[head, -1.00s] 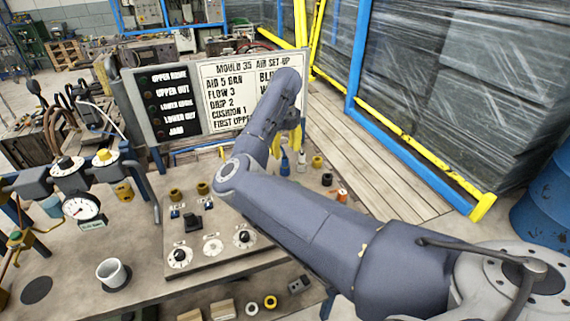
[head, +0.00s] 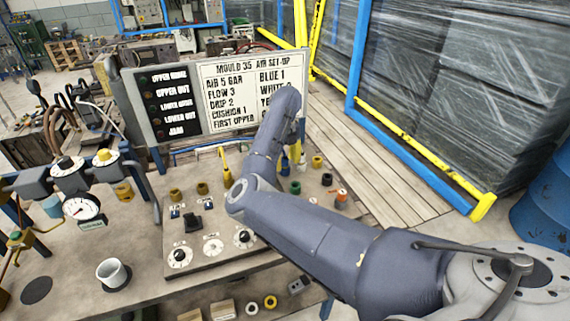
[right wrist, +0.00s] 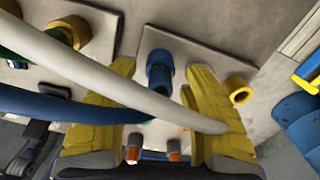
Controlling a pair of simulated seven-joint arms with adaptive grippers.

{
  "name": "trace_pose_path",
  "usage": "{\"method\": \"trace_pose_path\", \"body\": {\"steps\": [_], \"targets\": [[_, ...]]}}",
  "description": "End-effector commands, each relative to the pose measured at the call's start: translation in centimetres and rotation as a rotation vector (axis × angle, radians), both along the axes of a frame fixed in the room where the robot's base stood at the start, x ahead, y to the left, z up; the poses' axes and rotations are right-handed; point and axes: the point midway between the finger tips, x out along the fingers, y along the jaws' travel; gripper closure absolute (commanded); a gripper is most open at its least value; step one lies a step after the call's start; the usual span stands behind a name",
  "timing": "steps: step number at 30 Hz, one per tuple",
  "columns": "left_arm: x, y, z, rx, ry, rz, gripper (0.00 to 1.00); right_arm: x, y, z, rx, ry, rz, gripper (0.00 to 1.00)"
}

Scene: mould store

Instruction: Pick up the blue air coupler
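The blue air coupler (head: 284,168) stands upright on the bench panel in the head view, partly covered by my right arm. In the right wrist view the blue coupler (right wrist: 159,72) shows between the two yellow fingers of my right gripper (right wrist: 160,95). The fingers are apart, with a visible gap on both sides of it. My right gripper (head: 294,152) is also partly seen in the head view, beside the coupler. A white hose and a blue hose cross the wrist view over the fingers. My left gripper is not in view.
A white coupler (head: 302,164) stands just right of the blue one. Yellow and dark ports surround them, with an orange-topped piece (head: 341,196) to the right. The set-up board (head: 232,95) stands behind. A pressure gauge (head: 77,208) and a cup (head: 112,272) are at the left.

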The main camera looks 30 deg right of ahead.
Motion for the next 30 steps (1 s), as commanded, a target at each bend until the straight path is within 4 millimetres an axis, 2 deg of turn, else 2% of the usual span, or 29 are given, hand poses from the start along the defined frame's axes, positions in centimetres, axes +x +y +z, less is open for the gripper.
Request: {"method": "trace_pose_path", "body": {"steps": [1, 11, 30], "targets": [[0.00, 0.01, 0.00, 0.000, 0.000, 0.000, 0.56, 0.00, 0.00, 0.01, 0.000, 0.000, 0.000, 0.61], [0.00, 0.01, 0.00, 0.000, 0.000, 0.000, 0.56, 0.00, -0.01, 0.03, 0.000, 0.000, 0.000, 0.99], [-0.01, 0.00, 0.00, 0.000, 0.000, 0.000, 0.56, 0.04, 0.00, 0.30, 0.000, -0.002, -0.001, 1.00]]}}
